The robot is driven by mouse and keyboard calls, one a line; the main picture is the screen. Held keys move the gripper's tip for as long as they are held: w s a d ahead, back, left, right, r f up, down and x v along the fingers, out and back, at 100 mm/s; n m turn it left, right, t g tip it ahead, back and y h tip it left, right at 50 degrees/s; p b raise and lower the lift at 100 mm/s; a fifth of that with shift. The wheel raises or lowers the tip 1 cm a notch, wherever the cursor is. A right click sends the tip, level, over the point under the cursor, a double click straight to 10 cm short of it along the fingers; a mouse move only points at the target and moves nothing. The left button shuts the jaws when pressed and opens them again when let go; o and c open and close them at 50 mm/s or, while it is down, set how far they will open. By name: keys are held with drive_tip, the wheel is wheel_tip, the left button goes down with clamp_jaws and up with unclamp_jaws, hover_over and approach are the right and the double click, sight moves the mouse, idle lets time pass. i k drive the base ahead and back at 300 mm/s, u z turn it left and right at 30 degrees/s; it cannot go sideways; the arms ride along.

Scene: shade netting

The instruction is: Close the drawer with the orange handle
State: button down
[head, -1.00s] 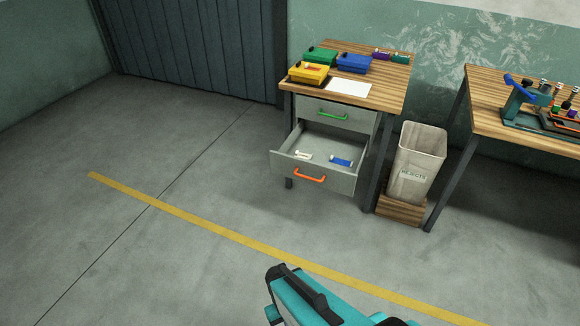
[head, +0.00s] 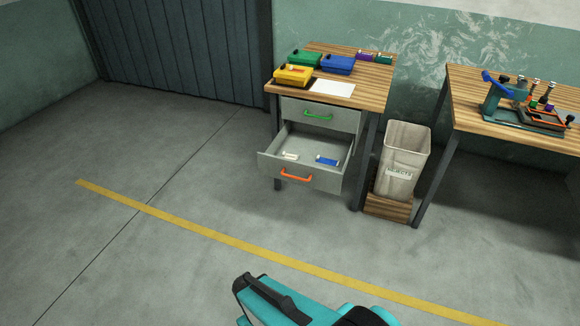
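The drawer with the orange handle (head: 296,176) is the lower drawer of a grey unit under a wooden workbench. It stands pulled out, and its grey front panel (head: 325,181) faces me. A white item (head: 290,156) and a blue item (head: 327,160) lie inside it. The upper drawer with the green handle (head: 318,116) is shut. My teal and black arm shows at the bottom of the view, well in front of the drawer and apart from it. My gripper's fingertips cannot be made out.
Yellow, green and blue bins and a white sheet (head: 332,88) are on the workbench (head: 372,87). A rejects bin (head: 402,160) stands on a wooden base to the right. Another table (head: 465,109) with a fixture is further right. The floor before the drawer is clear, crossed by a yellow line (head: 215,237).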

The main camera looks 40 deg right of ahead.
sight(307, 140)
drive_tip(key=z, duration=0.05)
drive_tip(key=i, duration=1)
drive_tip(key=u, duration=0.05)
